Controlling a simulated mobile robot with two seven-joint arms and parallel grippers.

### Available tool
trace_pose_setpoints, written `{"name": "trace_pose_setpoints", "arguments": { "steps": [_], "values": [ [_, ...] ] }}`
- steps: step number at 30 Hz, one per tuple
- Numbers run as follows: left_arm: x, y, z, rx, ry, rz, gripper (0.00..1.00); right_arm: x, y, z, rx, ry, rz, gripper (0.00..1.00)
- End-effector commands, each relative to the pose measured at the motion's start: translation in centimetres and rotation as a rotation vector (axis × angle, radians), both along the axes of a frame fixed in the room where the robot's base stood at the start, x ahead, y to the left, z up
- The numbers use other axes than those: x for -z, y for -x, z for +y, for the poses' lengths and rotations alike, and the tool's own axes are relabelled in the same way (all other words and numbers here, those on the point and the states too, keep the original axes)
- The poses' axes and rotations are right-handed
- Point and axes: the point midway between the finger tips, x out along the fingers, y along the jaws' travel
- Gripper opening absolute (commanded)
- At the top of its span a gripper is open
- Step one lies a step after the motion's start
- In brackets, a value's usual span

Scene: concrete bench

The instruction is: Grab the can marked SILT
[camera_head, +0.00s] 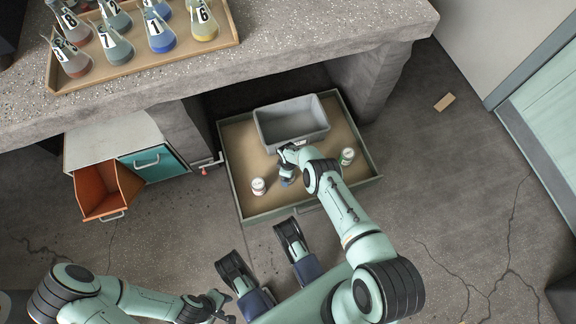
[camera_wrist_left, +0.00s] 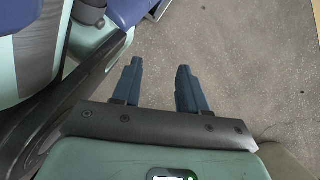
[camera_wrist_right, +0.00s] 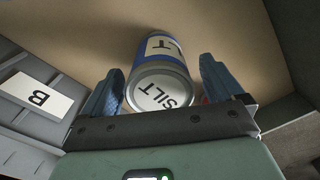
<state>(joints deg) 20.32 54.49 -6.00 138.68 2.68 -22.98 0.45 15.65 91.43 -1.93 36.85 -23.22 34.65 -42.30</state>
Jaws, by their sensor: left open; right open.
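The can marked SILT (camera_wrist_right: 160,90) shows in the right wrist view, with a blue band and a pale lid reading SILT. It stands between the two open fingers of my right gripper (camera_head: 287,172), which is down in the open drawer (camera_head: 233,140). I cannot tell whether the fingers touch it. In the head view the can is mostly hidden by the gripper; a little blue shows below it. My left gripper (camera_wrist_left: 156,75) is open and empty over bare floor, away from the drawer.
A grey bin (camera_head: 292,137) stands in the drawer close behind my right gripper; its B label (camera_wrist_right: 38,97) shows. A white can (camera_head: 258,186) is left of the gripper, a green-banded can (camera_head: 347,156) right. An orange drawer (camera_head: 103,190) hangs open. Flasks fill a tray (camera_head: 150,62) on the bench.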

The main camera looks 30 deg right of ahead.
Motion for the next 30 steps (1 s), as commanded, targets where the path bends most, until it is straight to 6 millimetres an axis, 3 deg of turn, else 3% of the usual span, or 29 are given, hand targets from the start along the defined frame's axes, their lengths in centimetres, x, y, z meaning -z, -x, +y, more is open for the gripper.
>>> {"name": "trace_pose_setpoints", "arguments": {
  "steps": [7, 8, 14, 15, 23, 30],
  "values": [
    [0.0, 0.2, 0.0, -0.001, 0.000, 0.007, 0.43, 0.1, 0.0, 0.0, 0.001, 0.000, 0.000, 0.94],
    [0.0, 0.2, 0.0, -0.001, 0.000, 0.007, 0.43, 0.1, 0.0, 0.0, 0.001, 0.000, 0.000, 0.88],
    [0.0, 0.2, 0.0, 0.000, 0.001, 0.005, 0.43, 0.1, 0.0, 0.0, 0.001, 0.000, 0.000, 0.23],
    [0.0, 0.2, 0.0, 0.000, 0.001, 0.005, 0.43, 0.1, -0.1, 0.0, 0.001, 0.001, -0.002, 0.17],
    [0.0, 0.0, 0.0, 0.001, 0.001, 0.001, 0.43, -0.1, -0.1, -0.1, 0.001, 0.001, -0.002, 0.17],
    [-1.1, -1.8, -0.2, 0.007, -0.003, -0.061, 0.43, -2.0, -0.2, -0.1, 0.000, 0.001, -0.003, 0.17]
  ]
}}
